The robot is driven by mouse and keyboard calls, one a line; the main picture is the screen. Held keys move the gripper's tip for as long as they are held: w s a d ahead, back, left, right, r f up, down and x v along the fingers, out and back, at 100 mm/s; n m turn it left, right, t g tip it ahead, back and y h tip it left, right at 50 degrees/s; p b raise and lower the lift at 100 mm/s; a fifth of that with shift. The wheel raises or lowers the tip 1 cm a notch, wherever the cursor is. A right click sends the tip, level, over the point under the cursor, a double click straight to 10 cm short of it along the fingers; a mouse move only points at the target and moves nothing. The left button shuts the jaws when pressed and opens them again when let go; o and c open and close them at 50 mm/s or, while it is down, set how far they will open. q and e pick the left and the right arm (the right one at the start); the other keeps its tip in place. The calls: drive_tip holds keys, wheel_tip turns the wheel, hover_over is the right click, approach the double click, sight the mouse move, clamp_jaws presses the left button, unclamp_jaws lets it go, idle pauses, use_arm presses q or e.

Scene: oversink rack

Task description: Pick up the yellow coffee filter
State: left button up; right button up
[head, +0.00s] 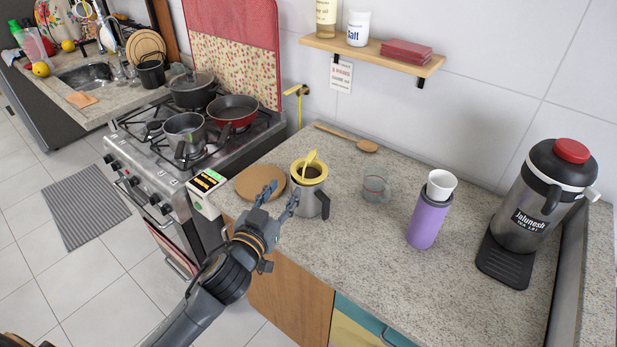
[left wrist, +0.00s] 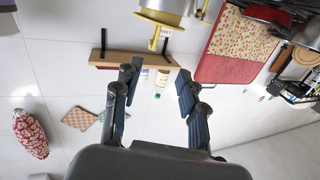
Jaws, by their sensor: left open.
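The yellow coffee filter (head: 311,167) sits in the top of a grey metal mug (head: 312,200) near the front edge of the counter; its yellow handle sticks up and dark brown shows inside. In the left wrist view, which is upside down, the filter's yellow rim (left wrist: 160,20) and handle show at the top edge, beyond the fingertips. My left gripper (head: 280,197) is open and empty, just left of the mug and apart from the filter. Its two spread fingers (left wrist: 157,75) also show in the left wrist view. My right gripper is not in view.
A round cork mat (head: 260,182) lies left of the mug, by the stove (head: 175,150) with its pots. A glass cup (head: 376,189), purple bottle (head: 430,220) and coffee urn (head: 530,200) stand to the right. A wooden spoon (head: 345,137) lies behind. The front counter is clear.

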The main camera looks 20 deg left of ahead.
sight(307, 162)
use_arm(q)
drive_tip(key=shift+t+h, duration=0.3)
drive_tip(key=w+p, duration=0.1)
drive_tip(key=w, duration=0.3)
drive_tip(key=w+d+p, duration=0.1)
drive_tip(key=w, duration=0.4)
drive_tip(key=w+d+p, duration=0.1)
drive_tip(key=w, duration=0.4)
drive_tip(key=shift+r+p, duration=0.25)
drive_tip(key=shift+p, duration=0.05)
drive_tip(key=shift+w+f, duration=0.1)
drive_tip(key=shift+w, duration=0.1)
drive_tip(key=shift+c, duration=0.8)
clamp_jaws()
